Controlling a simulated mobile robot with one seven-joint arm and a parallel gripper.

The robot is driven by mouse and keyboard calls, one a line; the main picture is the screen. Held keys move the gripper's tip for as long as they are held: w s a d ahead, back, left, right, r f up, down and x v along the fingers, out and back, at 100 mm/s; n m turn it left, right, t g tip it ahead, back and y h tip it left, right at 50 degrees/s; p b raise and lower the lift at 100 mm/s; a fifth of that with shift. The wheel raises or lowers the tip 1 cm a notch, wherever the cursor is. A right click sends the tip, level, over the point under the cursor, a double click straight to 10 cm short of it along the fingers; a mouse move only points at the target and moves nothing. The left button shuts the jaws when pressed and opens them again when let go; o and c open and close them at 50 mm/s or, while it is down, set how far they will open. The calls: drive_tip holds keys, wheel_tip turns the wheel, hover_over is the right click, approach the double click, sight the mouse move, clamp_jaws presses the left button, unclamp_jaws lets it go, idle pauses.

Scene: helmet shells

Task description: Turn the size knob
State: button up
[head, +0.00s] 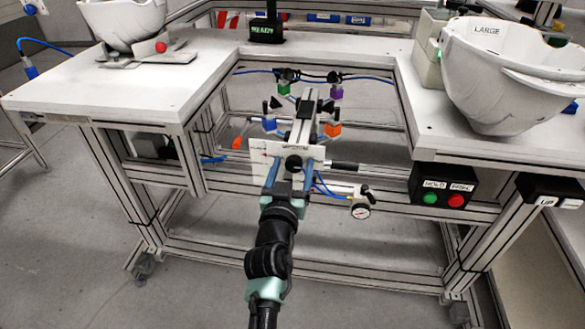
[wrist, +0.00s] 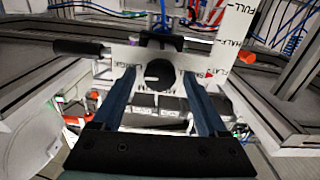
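A round black knob (head: 293,163) sits on a white panel (head: 262,150) at the front of the central fixture. I take it as the size knob; the small panel lettering near it is too blurred to read. In the wrist view the knob (wrist: 159,74) lies between my two blue fingers, with a gap on either side. My gripper (head: 290,170) is open in front of the panel, its fingers pointing at it; it also shows in the wrist view (wrist: 158,76). I cannot tell whether the fingertips reach past the knob's face.
A black handle (head: 344,165) and a pressure gauge (head: 361,211) lie right of the panel. An orange-tipped lever (head: 237,143) is at left. A white table (head: 210,75) surrounds the fixture; helmet shells (head: 490,80) stand on it. A button box (head: 442,188) hangs at right.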

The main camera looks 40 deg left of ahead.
clamp_jaws()
